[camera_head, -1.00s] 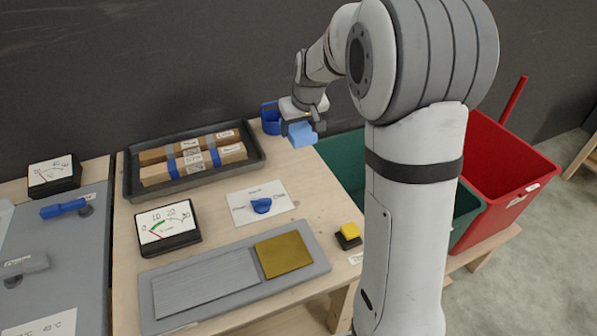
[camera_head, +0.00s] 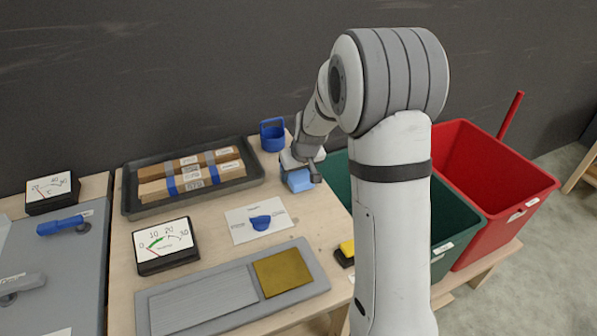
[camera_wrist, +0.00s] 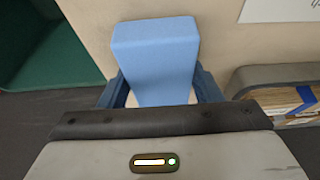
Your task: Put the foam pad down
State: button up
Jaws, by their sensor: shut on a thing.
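The foam pad (camera_head: 299,181) is a light blue block. My gripper (camera_head: 298,170) is shut on it, low over the right part of the wooden table, near the table's right edge. In the wrist view the pad (camera_wrist: 155,55) stands between the two dark blue fingers of my gripper (camera_wrist: 160,92). I cannot tell whether the pad's underside touches the tabletop.
A blue holder (camera_head: 272,136) stands behind my gripper. A dark tray (camera_head: 130,190) with cardboard boxes is to the left. A white card with a blue knob (camera_head: 260,222) lies nearby. Green (camera_head: 455,215) and red (camera_head: 485,160) bins stand right of the table.

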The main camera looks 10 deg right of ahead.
jog(key=shift+f, duration=0.1)
jog(key=o, duration=1.1)
jog(key=shift+r, duration=0.25)
jog(key=a+v, duration=0.1)
jog(key=v, duration=0.9)
jog(key=s, duration=0.9)
jog(key=s+r+m+g, duration=0.1)
jog(key=s, duration=0.8)
jog(key=s+m+g, duration=0.1)
jog(key=s, duration=0.8)
jog(key=shift+s+d+r+h, duration=0.15)
jog(key=shift+d+r+h, duration=0.2)
jog(key=shift+h, duration=0.05)
